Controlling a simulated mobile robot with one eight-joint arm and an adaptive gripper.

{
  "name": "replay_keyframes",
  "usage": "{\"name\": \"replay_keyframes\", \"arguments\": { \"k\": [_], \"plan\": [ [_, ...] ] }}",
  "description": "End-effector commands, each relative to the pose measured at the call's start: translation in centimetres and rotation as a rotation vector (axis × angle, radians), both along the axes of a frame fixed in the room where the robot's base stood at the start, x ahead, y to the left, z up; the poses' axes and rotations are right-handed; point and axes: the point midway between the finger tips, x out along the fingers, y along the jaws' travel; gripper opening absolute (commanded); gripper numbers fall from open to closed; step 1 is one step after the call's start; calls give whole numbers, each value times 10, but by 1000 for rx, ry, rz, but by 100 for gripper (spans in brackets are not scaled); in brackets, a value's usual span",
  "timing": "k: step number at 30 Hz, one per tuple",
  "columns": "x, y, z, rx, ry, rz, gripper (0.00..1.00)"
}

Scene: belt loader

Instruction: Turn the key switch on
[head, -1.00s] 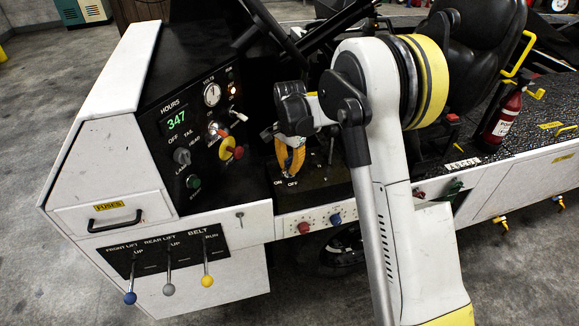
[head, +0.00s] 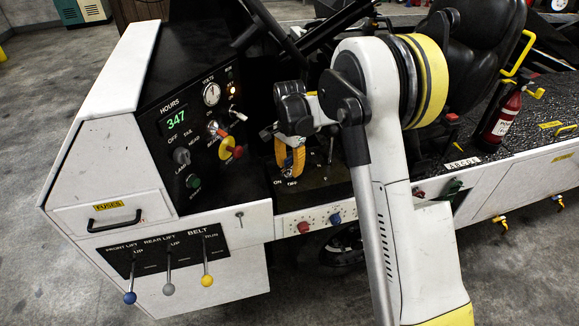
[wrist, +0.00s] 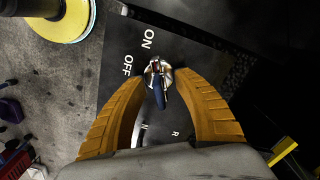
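The key switch (wrist: 158,72) is a round metal barrel on a black panel, holding a key with a blue grip (wrist: 159,96). The words ON and OFF are printed to its left in the wrist view. My gripper (wrist: 162,76) is open, with one orange finger on each side of the key and dark gaps between. No finger clearly touches it. In the head view my gripper (head: 289,168) hangs over the panel, and a bit of blue shows between the fingers. The exact angle of the key is hard to tell.
The black dashboard (head: 165,95) carries a red-and-yellow knob (head: 231,148) left of my gripper. Blue, grey and yellow ball levers stand at the front. A steering wheel and black seat (head: 478,50) lie behind. Red and blue knobs (head: 335,219) sit below on the white front.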

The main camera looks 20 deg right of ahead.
Motion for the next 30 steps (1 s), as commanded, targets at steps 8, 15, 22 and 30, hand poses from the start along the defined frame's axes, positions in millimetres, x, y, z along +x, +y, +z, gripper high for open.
{"name": "replay_keyframes", "arguments": {
  "k": [8,15,22,30],
  "plan": [
    [0,0,17,0,0,0,36],
    [0,0,70,0,0,0,36],
    [0,0,109,0,0,0,36],
    [0,0,121,0,0,0,36]
  ]
}}
